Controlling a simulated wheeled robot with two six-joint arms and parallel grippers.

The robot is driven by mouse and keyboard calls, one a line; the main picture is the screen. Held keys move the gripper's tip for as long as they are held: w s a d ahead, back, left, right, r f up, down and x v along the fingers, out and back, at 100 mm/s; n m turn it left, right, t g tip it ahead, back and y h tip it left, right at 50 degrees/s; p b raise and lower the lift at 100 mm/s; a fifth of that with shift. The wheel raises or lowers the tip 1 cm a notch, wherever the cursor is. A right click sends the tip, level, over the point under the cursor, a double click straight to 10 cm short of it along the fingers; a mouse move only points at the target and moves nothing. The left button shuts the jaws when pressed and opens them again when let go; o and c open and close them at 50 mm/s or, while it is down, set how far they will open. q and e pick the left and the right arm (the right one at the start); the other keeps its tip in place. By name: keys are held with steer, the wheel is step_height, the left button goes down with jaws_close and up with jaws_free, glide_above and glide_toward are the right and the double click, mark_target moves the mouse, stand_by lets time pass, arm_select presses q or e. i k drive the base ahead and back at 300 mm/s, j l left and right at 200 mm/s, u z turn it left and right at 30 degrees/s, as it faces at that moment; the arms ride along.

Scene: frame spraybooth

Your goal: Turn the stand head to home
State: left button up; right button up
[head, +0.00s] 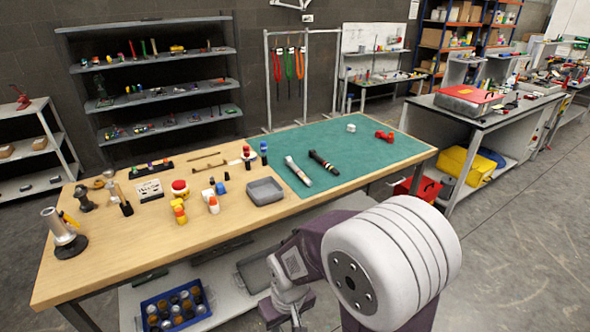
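No part is plainly marked as the stand head. A stand-like device (60,232) is on the left end of the wooden workbench (130,255). It has a tilted grey metal cylinder on a dark round base, with a yellow lever at its side. I cannot tell whether this is the task's stand, or how its head is turned relative to home. A white and purple arm link of mine fills the lower right of the head view. I see no gripper fingers of either hand, and nothing touches the device.
The bench holds a grey tray (266,190), red-and-yellow bottles (179,210), a red-topped jar (180,188) and a green mat (345,150) with two dark-and-light tubes. A blue crate (175,308) sits below.

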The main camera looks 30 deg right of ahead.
mark_target(59, 226)
steer(key=i+j+z, duration=0.25)
steer(key=j, duration=0.4)
steer(key=i+j+z, duration=0.25)
steer(key=i+j, duration=0.15)
steer(key=j, duration=0.3)
steer(key=i+j+z, duration=0.15)
steer(key=j, duration=0.25)
steer(key=j+z, duration=0.1)
steer(key=j, duration=0.25)
steer(key=i+j+z, duration=0.15)
steer(key=j, duration=0.25)
steer(key=i+j+z, duration=0.15)
steer(key=j+z, duration=0.3)
steer(key=j, duration=0.65)
steer(key=j+z, duration=0.4)
steer(key=j, duration=0.65)
steer(key=i+j+z, duration=0.1)
steer(key=j+z, duration=0.6)
steer(key=z, duration=0.15)
steer(key=j+z, duration=0.4)
steer(key=k+j+u, duration=0.1)
steer(key=u, duration=0.95)
steer(key=i+j, duration=0.05)
